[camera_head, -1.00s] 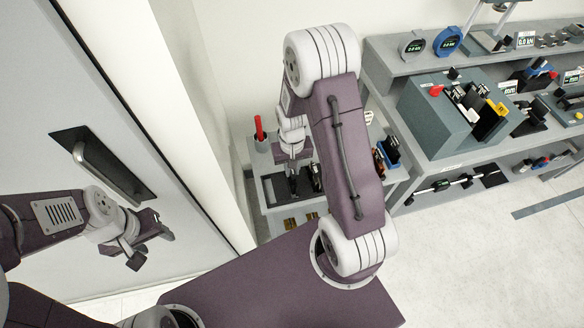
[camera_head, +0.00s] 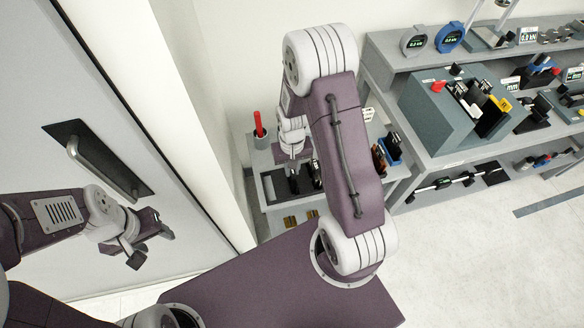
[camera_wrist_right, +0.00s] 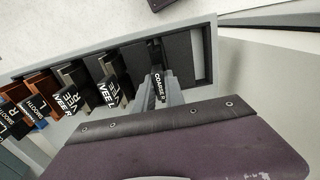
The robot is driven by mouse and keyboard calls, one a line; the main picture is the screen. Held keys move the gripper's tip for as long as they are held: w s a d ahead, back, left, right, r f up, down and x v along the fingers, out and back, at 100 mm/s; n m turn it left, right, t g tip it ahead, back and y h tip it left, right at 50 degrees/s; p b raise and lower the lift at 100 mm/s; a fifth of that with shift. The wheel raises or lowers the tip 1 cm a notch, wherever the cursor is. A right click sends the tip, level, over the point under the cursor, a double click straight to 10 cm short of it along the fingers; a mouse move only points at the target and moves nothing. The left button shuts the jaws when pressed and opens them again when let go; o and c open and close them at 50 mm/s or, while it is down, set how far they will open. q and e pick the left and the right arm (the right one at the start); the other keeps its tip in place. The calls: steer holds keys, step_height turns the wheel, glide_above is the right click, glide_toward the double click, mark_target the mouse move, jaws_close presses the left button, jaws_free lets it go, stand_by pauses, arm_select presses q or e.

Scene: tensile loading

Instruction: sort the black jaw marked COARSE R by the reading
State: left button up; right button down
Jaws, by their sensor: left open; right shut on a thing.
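The black jaw marked COARSE R (camera_wrist_right: 159,84) shows its white lettering in the right wrist view, between the fingers of my right gripper (camera_wrist_right: 160,98). The gripper is shut on it, over the dark tray (camera_wrist_right: 205,58) at the end of a row of jaws. In the head view my right gripper (camera_head: 293,172) reaches down over the small grey stand; my arm hides part of it. Two round gauges, one grey (camera_head: 414,42) and one blue (camera_head: 450,38), stand on the upper shelf with small digits. My left gripper (camera_head: 140,243) is open and empty at the left.
Other jaws marked WEE or VEE (camera_wrist_right: 108,91) and SMOOTH (camera_wrist_right: 37,105) stand beside the held one. A red handle (camera_head: 258,124) stands in a grey cup. A grey-green block (camera_head: 438,112) sits on the right bench. A door with a handle (camera_head: 105,168) is at the left.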

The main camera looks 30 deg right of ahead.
steer(key=shift+f, duration=0.2)
steer(key=c, duration=1.3)
jaws_free()
step_height(320, 180, up, 9)
steer(key=shift+r, duration=0.1)
